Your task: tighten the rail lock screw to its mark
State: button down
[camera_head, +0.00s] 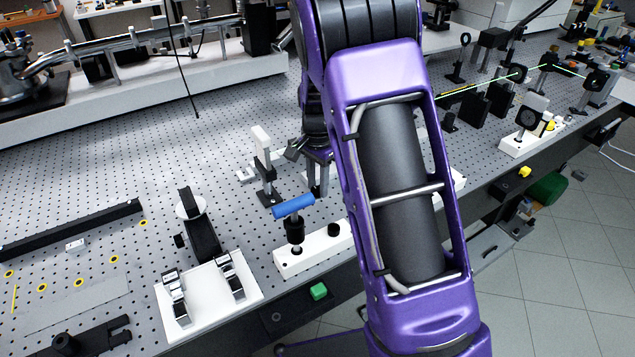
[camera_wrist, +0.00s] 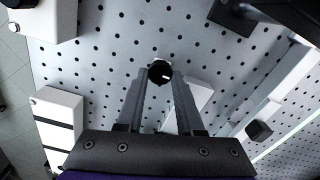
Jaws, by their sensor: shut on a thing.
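The rail lock screw appears as a round black knob with a short white line on its face (camera_wrist: 160,72) in the wrist view. My gripper (camera_wrist: 159,80) has its two long grey fingers closed on the knob, one on either side. What lies under the knob is hidden, and I cannot make out a mark beside it to compare the white line with. In the head view my gripper (camera_head: 318,188) points down at the table beside a white upright piece, partly behind my purple arm.
A blue-handled tool (camera_head: 293,206) stands in a white block (camera_head: 300,257) close to my gripper. A white upright piece on a black foot (camera_head: 262,150) is just left of it. A white plate with clamps (camera_head: 205,290) lies front left. Green beams cross the optics at right.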

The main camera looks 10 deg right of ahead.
dwell(0.3)
jog(key=c, duration=0.5)
grip_release()
jog(key=shift+c, duration=0.2)
